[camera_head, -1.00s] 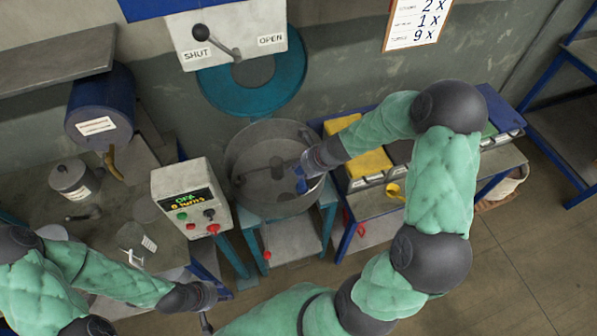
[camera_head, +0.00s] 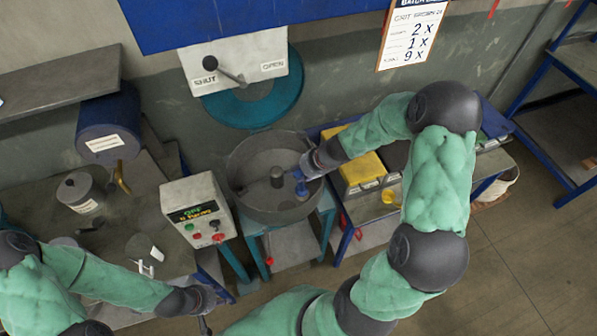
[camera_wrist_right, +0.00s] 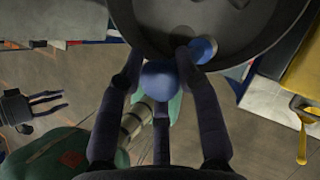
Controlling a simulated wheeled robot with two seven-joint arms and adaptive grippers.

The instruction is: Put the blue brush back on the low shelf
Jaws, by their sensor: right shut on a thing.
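The blue brush (camera_head: 300,184) is in my right gripper (camera_head: 306,172), at the right inner side of the round grey pan (camera_head: 240,203). In the right wrist view, a rounded blue part of the brush (camera_wrist_right: 160,80) sits between the fingers of my right gripper (camera_wrist_right: 160,58), at the pan's rim (camera_wrist_right: 125,25). Another blue part shows just inside the pan; the brush's lower end is hard to make out. My left gripper (camera_head: 205,322) is at the bottom edge of the head view, mostly cut off. I cannot tell which surface is the low shelf.
A control box (camera_head: 197,210) stands left of the pan. Yellow bins (camera_head: 365,168) and a yellow scoop (camera_head: 389,196) are on the bench to its right. A lower board (camera_head: 292,245) under the pan's stand looks bare. A lidded pot (camera_head: 80,192) stands on the left bench.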

